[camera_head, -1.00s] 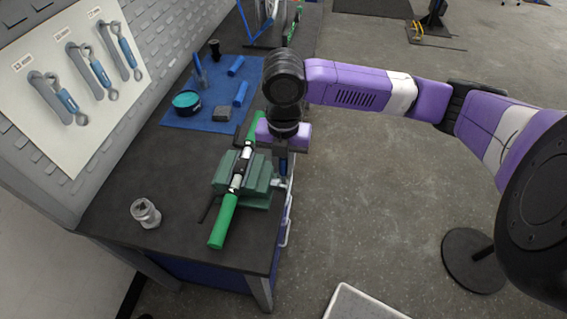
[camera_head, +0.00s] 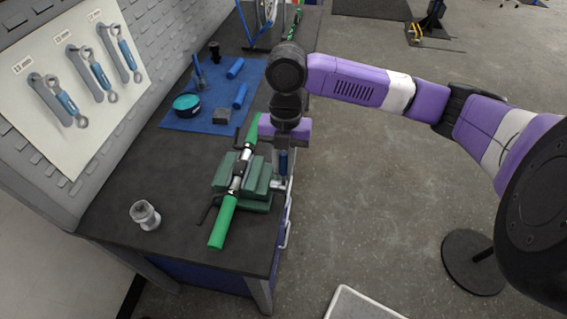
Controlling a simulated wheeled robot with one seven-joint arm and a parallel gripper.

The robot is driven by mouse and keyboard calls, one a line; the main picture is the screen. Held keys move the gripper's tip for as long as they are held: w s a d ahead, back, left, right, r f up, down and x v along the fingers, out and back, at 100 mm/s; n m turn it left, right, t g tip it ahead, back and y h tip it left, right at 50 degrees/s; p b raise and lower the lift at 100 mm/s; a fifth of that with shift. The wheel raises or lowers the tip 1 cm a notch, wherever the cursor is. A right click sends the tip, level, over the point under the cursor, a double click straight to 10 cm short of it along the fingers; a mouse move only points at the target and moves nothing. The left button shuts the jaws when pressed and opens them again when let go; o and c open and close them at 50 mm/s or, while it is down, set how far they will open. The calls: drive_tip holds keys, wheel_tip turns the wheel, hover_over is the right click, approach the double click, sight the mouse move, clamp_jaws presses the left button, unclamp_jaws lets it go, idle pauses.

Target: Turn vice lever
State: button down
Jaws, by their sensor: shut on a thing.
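A green vice (camera_head: 257,202) stands at the right edge of the dark workbench. A bar with green sleeves and a metal middle (camera_head: 223,222) lies across its jaws, tilted. The vice's metal screw end (camera_head: 279,184) shows at its right side, and a blue-sleeved part (camera_head: 283,163) stands up from it, probably the lever. My gripper (camera_head: 283,151) points down over this part and is shut on it.
A blue mat (camera_head: 199,112) holds a round teal tin (camera_head: 187,104), a grey block and several blue tools. A silver fitting (camera_head: 145,215) stands at the front left. Wrenches hang on a white board (camera_head: 84,140).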

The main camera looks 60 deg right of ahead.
drive_tip(key=c, duration=1.3)
unclamp_jaws()
drive_tip(key=shift+d, duration=0.2)
drive_tip(key=r, duration=0.2)
drive_tip(key=r+b, duration=0.1)
drive_tip(key=r, duration=0.2)
drive_tip(key=d+r, duration=0.1)
drive_tip(key=r, duration=0.1)
drive_tip(key=shift+w+r, duration=0.15)
drive_tip(key=shift+w, duration=0.1)
drive_tip(key=shift+r, duration=0.2)
drive_tip(key=shift+c, duration=0.4)
